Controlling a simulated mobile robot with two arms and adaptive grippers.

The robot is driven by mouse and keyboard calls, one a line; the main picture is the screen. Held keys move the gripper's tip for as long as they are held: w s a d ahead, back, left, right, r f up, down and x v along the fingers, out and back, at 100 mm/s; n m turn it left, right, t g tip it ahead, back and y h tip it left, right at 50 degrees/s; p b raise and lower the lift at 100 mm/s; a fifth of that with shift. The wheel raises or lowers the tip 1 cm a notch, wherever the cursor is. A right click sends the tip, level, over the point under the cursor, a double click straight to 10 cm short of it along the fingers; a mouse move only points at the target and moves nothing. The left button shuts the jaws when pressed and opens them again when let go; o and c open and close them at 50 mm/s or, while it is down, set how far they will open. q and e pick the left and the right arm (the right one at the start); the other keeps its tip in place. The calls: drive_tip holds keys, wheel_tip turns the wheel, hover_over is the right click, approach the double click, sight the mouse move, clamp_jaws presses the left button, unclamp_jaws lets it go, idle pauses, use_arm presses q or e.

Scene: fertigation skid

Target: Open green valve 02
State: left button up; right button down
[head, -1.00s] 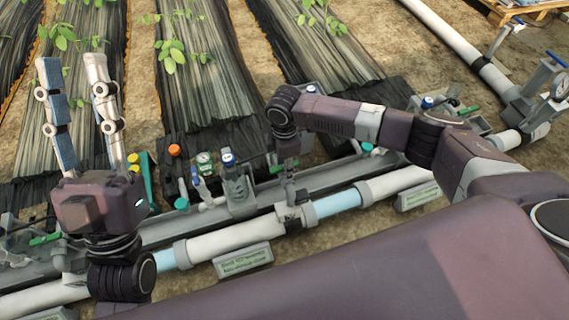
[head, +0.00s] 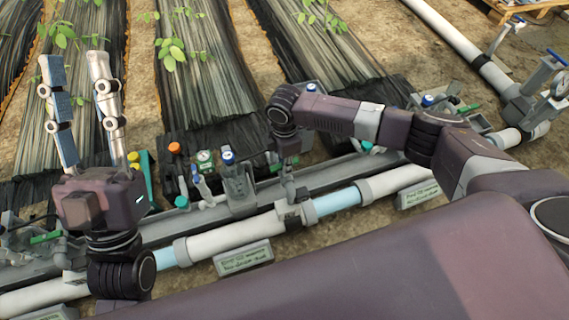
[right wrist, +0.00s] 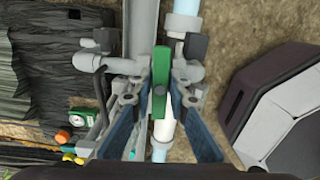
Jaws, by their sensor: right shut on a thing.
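In the right wrist view, a green valve handle (right wrist: 161,82) lies lengthwise along the grey and white pipes. My right gripper (right wrist: 160,88) is shut on it, with one blue-padded finger on each side. In the head view, my right gripper (head: 288,165) reaches down to the pipe row, its fingertips mostly hidden. Part of a green handle (head: 276,167) shows beside it. I cannot tell the valve's number from the small lettering. My left gripper (head: 78,85) is open and empty, raised at the left with its fingers pointing up.
Another green handle (head: 46,238) is at the far left and one more (head: 468,108) at the right. A gauge (head: 204,157) and blue-capped fittings (head: 228,157) stand close to my right gripper. A label plate (head: 243,259) stands before the white pipe (head: 235,233). Planted beds lie behind.

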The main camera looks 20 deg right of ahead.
drive_tip(key=n+p, duration=0.1)
drive_tip(key=n, duration=0.5)
drive_tip(key=shift+n, duration=1)
drive_tip(key=n, duration=0.2)
drive_tip(key=shift+n, duration=0.3)
drive_tip(key=n, duration=0.2)
drive_tip(key=shift+n, duration=0.3)
drive_tip(key=n, duration=0.3)
drive_tip(key=shift+n, duration=1.2)
drive_tip(key=c, duration=1.8)
unclamp_jaws()
use_arm(q)
drive_tip(key=w+f+g+y, duration=0.1)
drive_tip(key=w+f+g, duration=0.3)
drive_tip(key=w+f, duration=0.1)
drive_tip(key=shift+d+f+y, duration=0.3)
drive_tip(key=shift+f, duration=0.1)
use_arm(e)
drive_tip(key=shift+r, duration=0.1)
